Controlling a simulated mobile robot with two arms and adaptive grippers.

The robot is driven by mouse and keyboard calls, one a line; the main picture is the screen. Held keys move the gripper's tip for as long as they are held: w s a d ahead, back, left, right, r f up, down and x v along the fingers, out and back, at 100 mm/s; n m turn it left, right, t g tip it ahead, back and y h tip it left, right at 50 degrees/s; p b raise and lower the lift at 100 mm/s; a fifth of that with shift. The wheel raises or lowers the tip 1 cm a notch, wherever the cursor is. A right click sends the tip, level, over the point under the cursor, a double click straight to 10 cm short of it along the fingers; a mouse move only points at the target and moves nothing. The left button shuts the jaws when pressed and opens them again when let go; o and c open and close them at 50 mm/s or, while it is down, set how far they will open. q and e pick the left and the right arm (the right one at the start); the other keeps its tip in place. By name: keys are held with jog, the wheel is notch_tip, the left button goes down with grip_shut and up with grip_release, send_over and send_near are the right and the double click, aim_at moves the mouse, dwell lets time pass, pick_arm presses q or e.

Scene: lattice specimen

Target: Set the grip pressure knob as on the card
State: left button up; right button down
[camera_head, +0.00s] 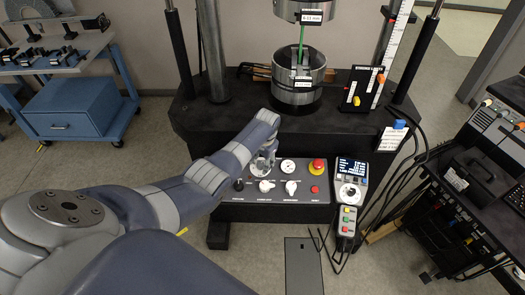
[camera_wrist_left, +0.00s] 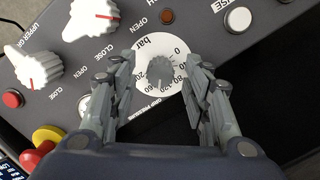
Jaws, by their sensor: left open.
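The grip pressure knob (camera_wrist_left: 160,72) is a small grey knob on a white dial marked in bar, on the grey control panel (camera_head: 270,209). My left gripper (camera_head: 265,160) is over the panel's far left part and hides this knob in the head view. In the left wrist view my left gripper (camera_wrist_left: 164,88) is open, with one finger on each side of the knob. I cannot tell whether the fingers touch it. The knob's exact setting is too small to read. A white card (camera_head: 393,137) with small unreadable print hangs at the machine's right front. My right gripper is out of view.
White rotary knobs (camera_wrist_left: 90,18) stand close to the dial. A red emergency stop (camera_head: 317,166) and a handset (camera_head: 347,220) are to the right. The testing machine's cylindrical lower grip (camera_head: 297,95) rises behind the panel. A blue cabinet (camera_head: 75,108) stands at the left.

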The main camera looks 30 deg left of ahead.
pick_arm(q)
notch_tip(320, 180, up, 11)
jog(key=s+d, duration=0.1)
jog(key=shift+d+f, duration=0.2)
jog(key=shift+d, duration=0.1)
dwell(0.6)
